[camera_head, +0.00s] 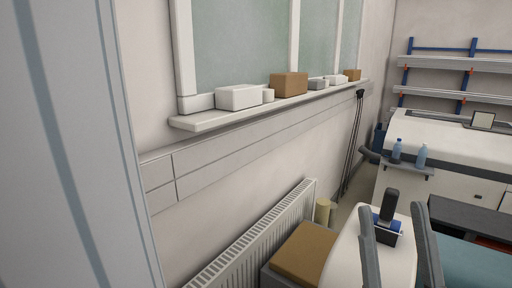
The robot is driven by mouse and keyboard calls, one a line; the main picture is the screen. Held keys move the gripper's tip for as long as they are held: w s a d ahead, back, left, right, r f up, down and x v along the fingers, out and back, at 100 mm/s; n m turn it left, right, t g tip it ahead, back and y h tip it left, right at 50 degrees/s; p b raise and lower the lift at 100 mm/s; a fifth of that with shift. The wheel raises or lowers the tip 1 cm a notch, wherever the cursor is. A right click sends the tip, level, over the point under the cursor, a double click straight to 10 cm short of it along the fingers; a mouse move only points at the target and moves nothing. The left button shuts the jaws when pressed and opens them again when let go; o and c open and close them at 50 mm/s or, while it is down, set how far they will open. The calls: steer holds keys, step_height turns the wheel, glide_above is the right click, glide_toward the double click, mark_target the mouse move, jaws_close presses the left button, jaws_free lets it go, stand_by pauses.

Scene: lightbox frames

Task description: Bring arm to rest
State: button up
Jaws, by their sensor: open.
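A ledge (212,121) bearing several small boxes runs along the wall. Below are a radiator (250,240) and a brown-topped box (303,252). A pale surface with a black-and-blue object (388,230) stands at lower right, near two bottles (397,150). A rack (455,64) is at the back right.

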steer(key=s+d+f+m+g+h, duration=0.25)
steer(key=s+f+g, duration=0.4)
steer(key=f, duration=0.65)
steer(key=s+d+f+m+g+h, duration=0.1)
steer(key=s+f+m+g+h, duration=0.2)
steer(key=s+f, duration=0.85)
steer(key=s+f+n+g+y, duration=0.1)
steer(key=s+f+g+y, duration=0.1)
steer(key=s+f+g, duration=0.2)
steer(key=s+f, duration=0.3)
steer(key=s, duration=0.2)
